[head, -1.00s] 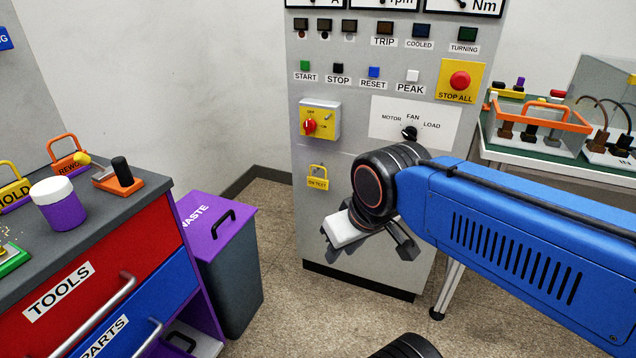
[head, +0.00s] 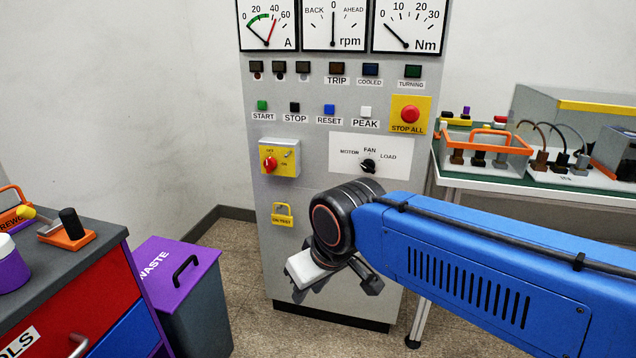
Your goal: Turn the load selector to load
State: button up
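The load selector (head: 368,166) is a small black rotary knob on a white plate (head: 340,168) on the grey cabinet's front. MOTOR is printed to its left, FAN above and LOAD to its right. The knob is too small to tell surely which label it points at. My gripper (head: 336,288) hangs below the dark wrist joint, low in front of the cabinet and apart from the selector. Its dark fingers look spread with nothing between them, though the wrist and a white block on it partly hide them.
A yellow switch box with a red knob (head: 269,163) and a yellow padlock (head: 283,214) are left of the selector. The red STOP ALL button (head: 410,114) is above right. A green-topped bench (head: 560,192) stands right, a purple-lidded waste bin (head: 165,275) left.

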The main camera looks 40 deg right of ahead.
aim_at(368, 165)
jog(key=j+z, duration=0.1)
jog(key=z, duration=0.3)
jog(key=k+z, duration=0.1)
jog(key=z, duration=0.35)
jog(key=k+j+z, duration=0.1)
jog(key=z, duration=0.7)
jog(key=k, duration=0.05)
